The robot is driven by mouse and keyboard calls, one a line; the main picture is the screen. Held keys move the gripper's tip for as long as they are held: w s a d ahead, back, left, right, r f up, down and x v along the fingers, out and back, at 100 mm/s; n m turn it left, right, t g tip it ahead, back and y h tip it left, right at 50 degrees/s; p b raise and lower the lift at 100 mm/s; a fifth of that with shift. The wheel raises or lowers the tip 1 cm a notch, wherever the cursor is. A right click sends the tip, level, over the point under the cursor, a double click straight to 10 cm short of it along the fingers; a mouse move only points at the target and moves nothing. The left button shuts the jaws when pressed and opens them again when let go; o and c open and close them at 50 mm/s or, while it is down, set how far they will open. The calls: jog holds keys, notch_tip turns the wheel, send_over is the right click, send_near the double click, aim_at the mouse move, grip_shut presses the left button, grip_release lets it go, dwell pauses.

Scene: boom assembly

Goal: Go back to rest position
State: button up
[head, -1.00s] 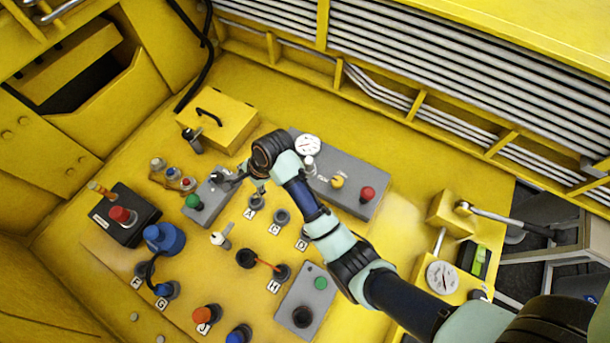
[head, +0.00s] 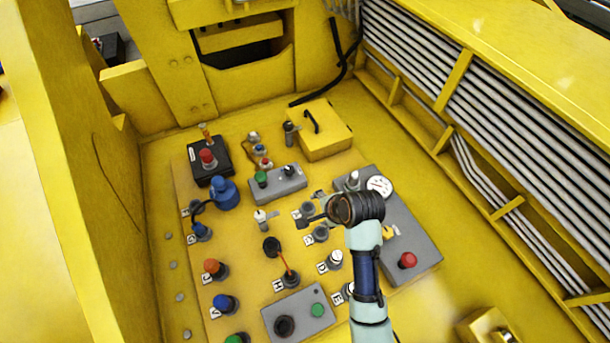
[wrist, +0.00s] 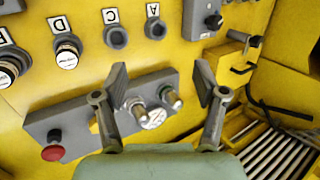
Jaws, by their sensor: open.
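My gripper (head: 312,210) is open and empty above the control panel, in the middle of the head view. In the wrist view its two fingers (wrist: 161,84) stand wide apart with nothing between the tips. Past them lies the long grey box (wrist: 80,118) with a red button, a round gauge and metal knobs. The same grey box (head: 420,246) is just right of my wrist in the head view, partly hidden by my arm. My gripper appears apart from the panel; its exact height is unclear.
A small grey switch box (head: 279,184) and labelled sockets, such as socket C (head: 320,233), lie close by. A yellow box with a black handle (head: 322,137) stands behind. Pipes (head: 480,100) line the right wall. A high yellow wall (head: 60,150) bounds the left.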

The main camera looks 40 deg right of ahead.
jog(key=w+a+r+n+t+p, duration=0.1)
jog(key=w+a+r+n+t, duration=0.1)
jog(key=a+r+n, duration=0.55)
jog(key=w+a+r+n+t+p, duration=0.1)
jog(key=w+a+r+n+t, duration=0.3)
jog(key=a, duration=0.6)
jog(key=s+a+r+n+t+y, duration=0.1)
jog(key=s+a+r+n, duration=0.4)
jog(key=a+r+n, duration=0.5)
jog(key=shift+a+r, duration=0.35)
jog(key=shift+a, duration=0.6)
